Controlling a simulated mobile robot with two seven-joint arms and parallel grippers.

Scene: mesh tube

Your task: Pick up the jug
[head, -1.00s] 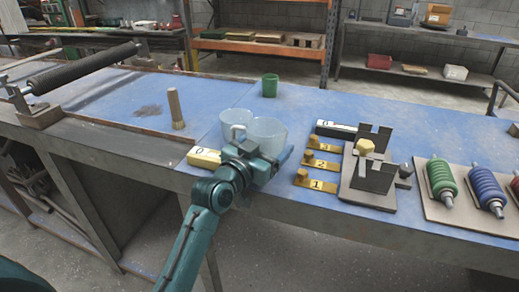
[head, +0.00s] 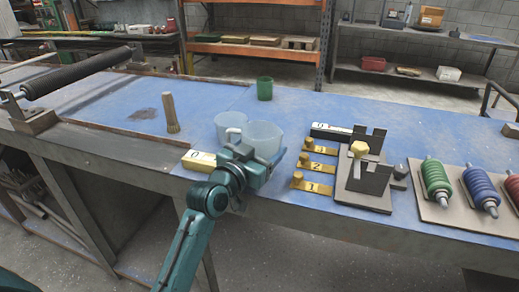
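A clear, see-through jug (head: 266,133) stands near the front edge of the blue bench, with a pale handle on its left side. A second clear vessel (head: 229,122) is just behind it to the left, and the two overlap in the picture. My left gripper (head: 262,160) is in front of the jug, by its lower part. The wrist hides the jug's base and most of the fingers, so I cannot tell whether they grip it or how wide they are. My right gripper is out of view.
A green cup (head: 264,88) stands behind the vessels. A wooden-handled brush (head: 171,113) stands to the left, and a yellow block (head: 200,161) lies beside the wrist. Yellow numbered plates (head: 312,184) and a dark bracket fixture (head: 369,173) are to the right.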

